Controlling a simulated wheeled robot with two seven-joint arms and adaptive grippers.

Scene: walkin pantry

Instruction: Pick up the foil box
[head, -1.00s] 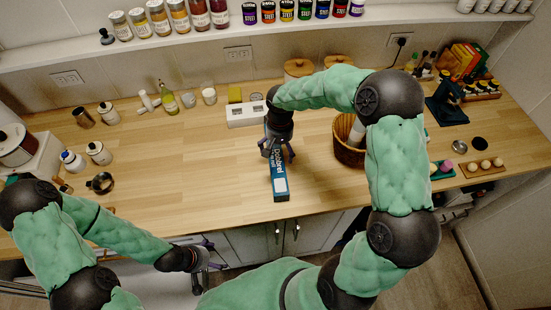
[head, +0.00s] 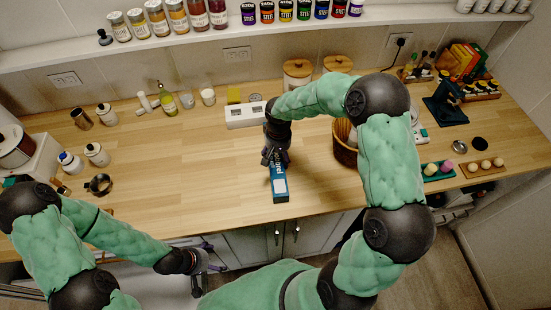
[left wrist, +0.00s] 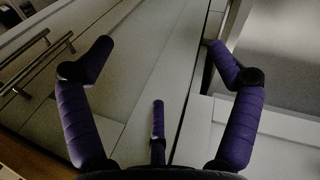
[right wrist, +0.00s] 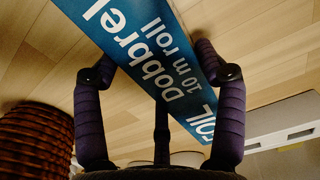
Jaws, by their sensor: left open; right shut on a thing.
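My left gripper (head: 205,262) is open and empty, low in front of the counter's edge. The left wrist view shows its spread fingers (left wrist: 155,75) before cabinet fronts.
A wicker basket (head: 345,152) is to the right. Jars and a green bottle (head: 168,104) stand at the back left.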

